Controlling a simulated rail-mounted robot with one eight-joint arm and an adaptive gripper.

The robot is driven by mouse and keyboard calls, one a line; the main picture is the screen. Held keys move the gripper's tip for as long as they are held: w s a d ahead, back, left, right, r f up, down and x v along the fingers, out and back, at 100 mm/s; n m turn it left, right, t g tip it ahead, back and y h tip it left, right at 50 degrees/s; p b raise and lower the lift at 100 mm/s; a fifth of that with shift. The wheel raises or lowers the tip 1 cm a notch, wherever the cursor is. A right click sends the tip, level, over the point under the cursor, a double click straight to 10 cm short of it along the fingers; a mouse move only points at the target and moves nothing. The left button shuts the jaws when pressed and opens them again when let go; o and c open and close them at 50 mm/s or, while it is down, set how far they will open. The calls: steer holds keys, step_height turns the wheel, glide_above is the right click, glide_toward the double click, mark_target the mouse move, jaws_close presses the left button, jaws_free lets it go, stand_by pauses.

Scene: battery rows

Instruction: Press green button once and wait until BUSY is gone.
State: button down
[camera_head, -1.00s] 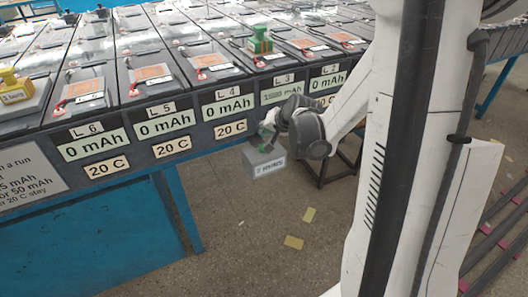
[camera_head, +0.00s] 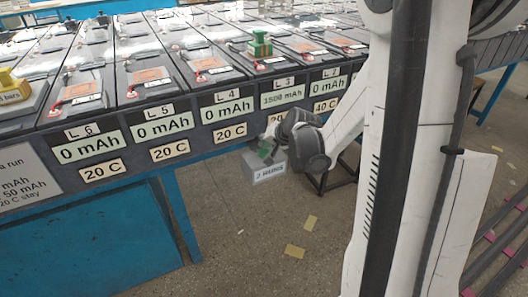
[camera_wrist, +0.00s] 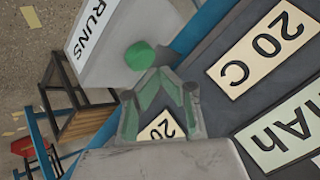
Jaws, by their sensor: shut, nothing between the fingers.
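A round green button (camera_wrist: 139,56) sits on a light grey box whose label (camera_wrist: 93,22) ends in "RUNS" in the wrist view. In the head view this grey box (camera_head: 251,169) stands off the front edge of the bench. My gripper (camera_wrist: 165,78) is shut and empty. Its fingertips are right beside the button; I cannot tell whether they touch it. In the head view my gripper (camera_head: 268,147) is over the box and partly hides its top. The L_3 display (camera_head: 283,96) appears to read 1500 mAh. I see no readable BUSY sign.
Batteries stand in rows on the blue bench (camera_head: 110,225). L_2, L_4, L_5 and L_6 show 0 mAh. A green-topped block (camera_head: 260,44) stands on one battery, a yellow one (camera_head: 10,88) at far left. A dark stool (camera_head: 335,180) is behind the box.

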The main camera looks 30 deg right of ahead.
mark_target(265, 152)
steer(key=shift+f, duration=0.15)
stand_by(0.7)
steer(key=shift+f+b, duration=0.3)
steer(key=shift+b, duration=0.15)
steer(key=shift+f+b, duration=0.4)
steer(key=shift+f, duration=0.05)
stand_by(0.6)
steer(key=shift+r, duration=0.1)
steer(key=shift+r+p, duration=0.6)
steer(key=shift+r, duration=0.2)
steer(key=shift+r+p, duration=1.75)
steer(key=shift+r, duration=0.75)
